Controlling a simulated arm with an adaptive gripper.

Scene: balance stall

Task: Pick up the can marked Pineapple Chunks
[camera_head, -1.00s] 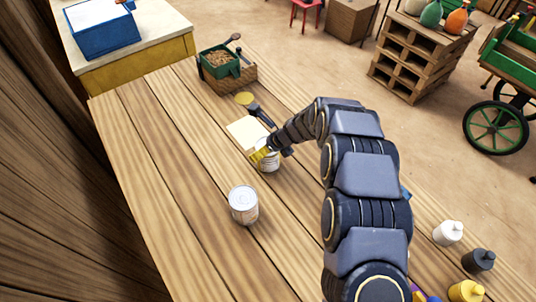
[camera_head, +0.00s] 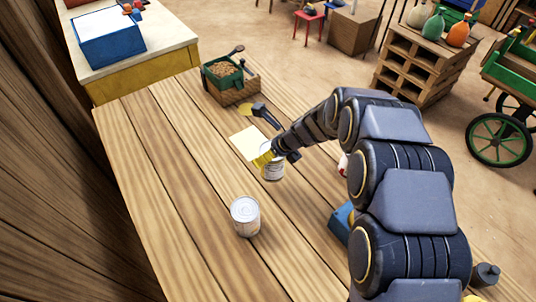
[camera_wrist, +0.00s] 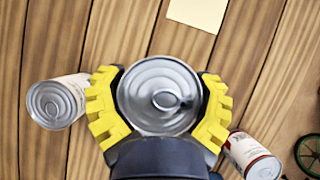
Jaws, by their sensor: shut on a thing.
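My gripper (camera_head: 264,160) has yellow fingers and is shut on a metal can (camera_head: 273,170) near the middle of the wooden table. In the wrist view the can's silver lid with its pull ring (camera_wrist: 160,96) sits between the two yellow fingers. I cannot read its label or tell whether it is clear of the table. A second can (camera_head: 245,217) with a pale label stands nearer the front, and shows at left in the wrist view (camera_wrist: 56,102). A third can (camera_wrist: 250,153) with a red and white label is at lower right there, mostly hidden by my arm in the head view.
A cream paper sheet (camera_head: 246,142) lies just beyond the held can. A black handheld tool (camera_head: 265,115) and a crate with a green grain bin (camera_head: 232,88) are farther back. A blue object (camera_head: 340,222) stands by my arm. The table's left side is bare.

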